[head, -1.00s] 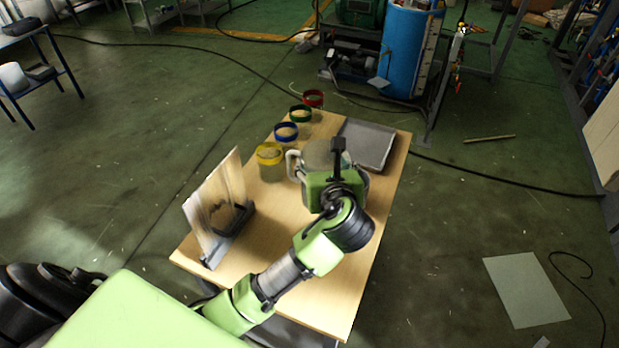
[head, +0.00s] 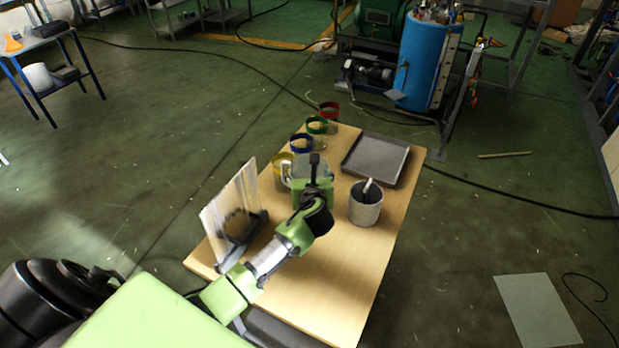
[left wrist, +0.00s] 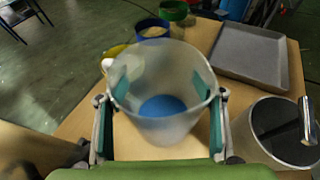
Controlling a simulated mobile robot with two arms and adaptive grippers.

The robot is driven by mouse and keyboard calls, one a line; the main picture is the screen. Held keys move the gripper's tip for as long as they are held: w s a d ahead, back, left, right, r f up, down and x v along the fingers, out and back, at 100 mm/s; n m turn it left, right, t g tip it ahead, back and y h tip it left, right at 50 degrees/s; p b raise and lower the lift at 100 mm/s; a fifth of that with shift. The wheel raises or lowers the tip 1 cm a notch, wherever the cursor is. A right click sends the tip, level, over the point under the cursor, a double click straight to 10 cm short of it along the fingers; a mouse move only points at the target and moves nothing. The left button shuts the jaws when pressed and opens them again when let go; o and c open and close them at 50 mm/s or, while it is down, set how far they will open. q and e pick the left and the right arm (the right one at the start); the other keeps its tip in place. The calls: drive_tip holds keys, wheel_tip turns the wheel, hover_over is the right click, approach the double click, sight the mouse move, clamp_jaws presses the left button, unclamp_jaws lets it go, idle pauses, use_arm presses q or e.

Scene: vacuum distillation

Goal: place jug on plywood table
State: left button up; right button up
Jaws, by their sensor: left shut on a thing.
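The jug (left wrist: 165,128) is a translucent vessel with a blue round patch showing at its bottom. My left gripper (left wrist: 160,86) is shut on it, with a teal pad on either side of its wall. In the head view my left gripper (head: 312,180) is over the far part of the plywood table (head: 345,265), beside the coloured-rim jars, and mostly hides the jug. The jug looks upright. I cannot tell whether its base touches the table. My right gripper is not in view.
A grey pot (head: 365,208) with a utensil stands right of the gripper. A grey tray (head: 375,160) lies behind it. Jars with yellow (head: 282,158), blue (head: 301,142), green (head: 317,125) and red rims line the left edge. An upright panel (head: 232,220) stands front left. The near table is clear.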

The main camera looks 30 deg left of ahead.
use_arm(q)
drive_tip(key=shift+d+f, duration=0.1)
drive_tip(key=shift+f, duration=0.85)
drive_tip(key=shift+f, duration=0.15)
drive_tip(key=o, duration=1.7)
drive_tip(key=shift+s, duration=0.1)
